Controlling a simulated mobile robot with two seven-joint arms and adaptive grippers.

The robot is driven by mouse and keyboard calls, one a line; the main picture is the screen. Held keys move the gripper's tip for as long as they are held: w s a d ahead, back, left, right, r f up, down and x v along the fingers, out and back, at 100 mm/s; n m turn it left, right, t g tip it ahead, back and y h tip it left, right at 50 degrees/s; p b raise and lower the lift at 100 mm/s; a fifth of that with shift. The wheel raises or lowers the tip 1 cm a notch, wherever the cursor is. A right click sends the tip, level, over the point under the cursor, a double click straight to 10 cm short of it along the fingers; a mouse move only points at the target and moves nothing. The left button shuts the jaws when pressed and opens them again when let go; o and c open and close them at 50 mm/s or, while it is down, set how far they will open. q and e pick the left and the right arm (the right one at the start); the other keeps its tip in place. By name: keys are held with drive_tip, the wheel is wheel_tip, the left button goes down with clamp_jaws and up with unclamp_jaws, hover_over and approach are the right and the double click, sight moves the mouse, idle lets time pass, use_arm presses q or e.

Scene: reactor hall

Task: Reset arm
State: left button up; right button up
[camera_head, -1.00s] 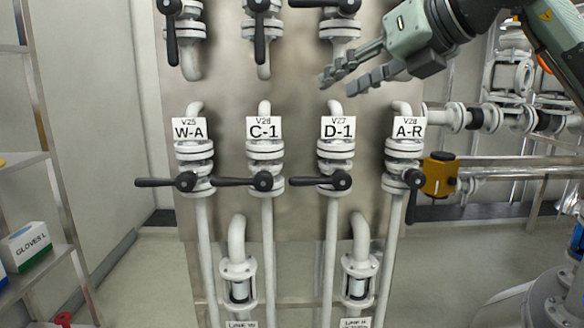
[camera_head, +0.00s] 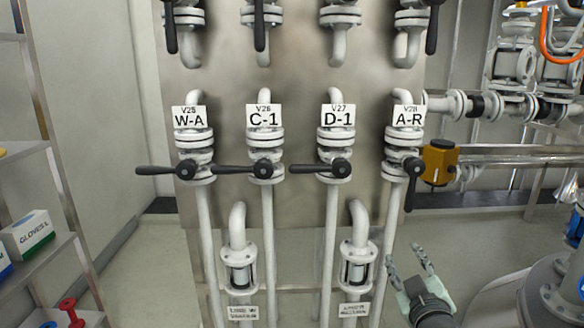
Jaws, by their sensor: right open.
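My right gripper (camera_head: 408,268) is low at the right of the view, in front of the floor and right of the lower sight-glass fitting. Its fingers point up and are apart, with nothing between them. My left gripper does not show. The valve panel (camera_head: 300,215) stands ahead with valves labelled W-A (camera_head: 188,119), C-1 (camera_head: 265,118), D-1 (camera_head: 337,118) and A-R (camera_head: 408,118). The black handles of W-A, C-1 and D-1 lie level, pointing left. The A-R handle (camera_head: 411,190) points down.
A shelf rack (camera_head: 62,190) with a GLOVES L box (camera_head: 28,233) and a red spool-like item (camera_head: 70,311) stands at left. A yellow-brown block (camera_head: 439,162) sits on a pipe right of A-R. A large grey vessel (camera_head: 550,295) is at lower right.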

drive_tip(key=s+d+f+m+g+h, duration=0.15)
drive_tip(key=s+f+g, duration=0.25)
drive_tip(key=s+f, duration=0.5)
drive_tip(key=s+d+f+m+g+y, duration=0.15)
drive_tip(key=s+f+g, duration=0.35)
drive_tip(key=f, duration=0.8)
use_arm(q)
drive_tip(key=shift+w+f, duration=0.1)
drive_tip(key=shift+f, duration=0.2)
use_arm(e)
drive_tip(key=s+f+g, duration=0.2)
drive_tip(key=s+f, duration=0.3)
drive_tip(key=s, duration=0.4)
drive_tip(key=s+f+m+g, duration=0.1)
drive_tip(key=s+f+g, duration=0.2)
drive_tip(key=s+f, duration=0.2)
drive_tip(key=s, duration=0.3)
drive_tip(key=shift+s+f, duration=0.15)
drive_tip(key=shift+s, duration=0.2)
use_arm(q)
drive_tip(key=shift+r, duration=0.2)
